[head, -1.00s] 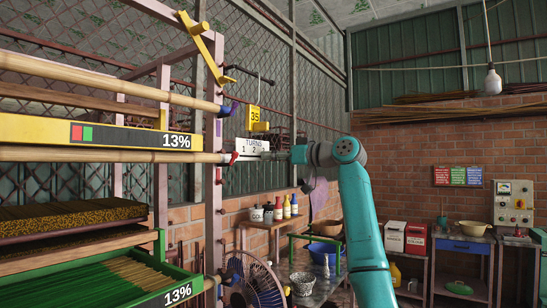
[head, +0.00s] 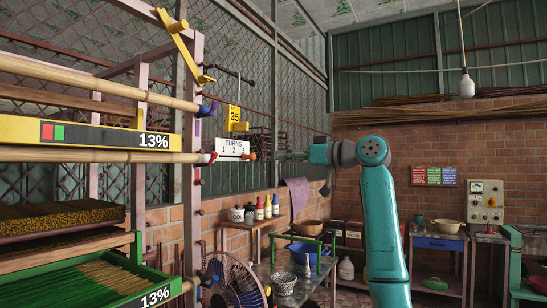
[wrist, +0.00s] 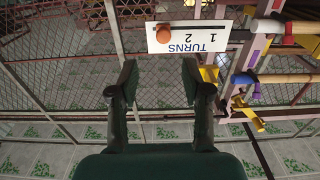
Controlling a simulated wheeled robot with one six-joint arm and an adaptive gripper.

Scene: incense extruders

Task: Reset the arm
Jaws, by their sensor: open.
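My teal arm (head: 386,235) rises at the right of centre in the head view. The white "TURNS 1 2 3" sign (head: 232,144) is to the left of the gripper in the head view. In the wrist view the sign (wrist: 202,43) appears upside down beyond the fingertips, with a round orange knob (wrist: 163,34) over one end. No contact shows.
A rack with bamboo poles (head: 100,88) and a green tray (head: 135,250) fills the left. A blue table (head: 440,243) and control box (head: 486,202) are at right.

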